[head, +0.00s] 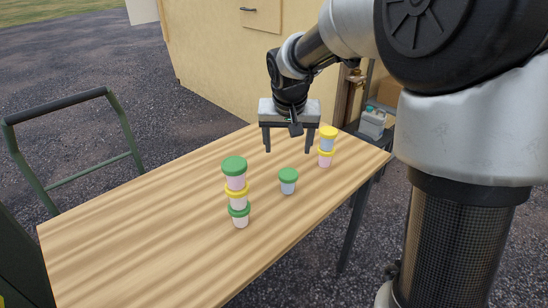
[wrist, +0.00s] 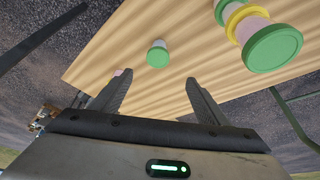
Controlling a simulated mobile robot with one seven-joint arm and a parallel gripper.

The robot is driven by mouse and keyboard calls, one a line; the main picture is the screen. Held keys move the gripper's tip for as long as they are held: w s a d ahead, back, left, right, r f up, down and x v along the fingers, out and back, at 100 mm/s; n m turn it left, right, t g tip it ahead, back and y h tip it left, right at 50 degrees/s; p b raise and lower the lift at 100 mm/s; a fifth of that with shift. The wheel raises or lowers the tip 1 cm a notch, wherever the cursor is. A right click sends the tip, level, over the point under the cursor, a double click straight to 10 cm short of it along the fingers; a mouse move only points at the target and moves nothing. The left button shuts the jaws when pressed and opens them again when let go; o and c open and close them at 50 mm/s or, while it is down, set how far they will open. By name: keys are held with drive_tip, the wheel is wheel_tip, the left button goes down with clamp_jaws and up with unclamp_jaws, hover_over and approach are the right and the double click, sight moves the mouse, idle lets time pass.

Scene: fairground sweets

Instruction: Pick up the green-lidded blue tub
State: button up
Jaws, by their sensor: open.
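The green-lidded blue tub (head: 288,181) stands upright and alone on the wooden table, between two stacks. It also shows in the wrist view (wrist: 157,54), beyond the fingertips and roughly centred between them. My gripper (head: 288,151) is open and empty, above and behind the tub in the head view, with its fingers pointing down. In the wrist view its two fingers (wrist: 157,78) are spread wide and touch nothing that I can see.
Left of the tub stands a stack of three tubs (head: 237,190) with green, yellow and green lids. The table (head: 130,230) is clear at the left front. A trolley handle (head: 60,106) stands beyond.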

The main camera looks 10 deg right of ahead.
drive_tip(key=b, duration=0.2)
approach(288, 174)
drive_tip(key=x, duration=0.5)
drive_tip(key=shift+w+a, duration=0.2)
drive_tip(key=shift+d+x, duration=0.15)
drive_tip(key=shift+x, duration=1.2)
drive_tip(key=shift+d+x, duration=0.15)
drive_tip(key=shift+x, duration=1.25)
drive_tip(key=shift+s, duration=0.15)
drive_tip(key=shift+c, duration=0.2)
drive_tip(key=c, duration=1.1)
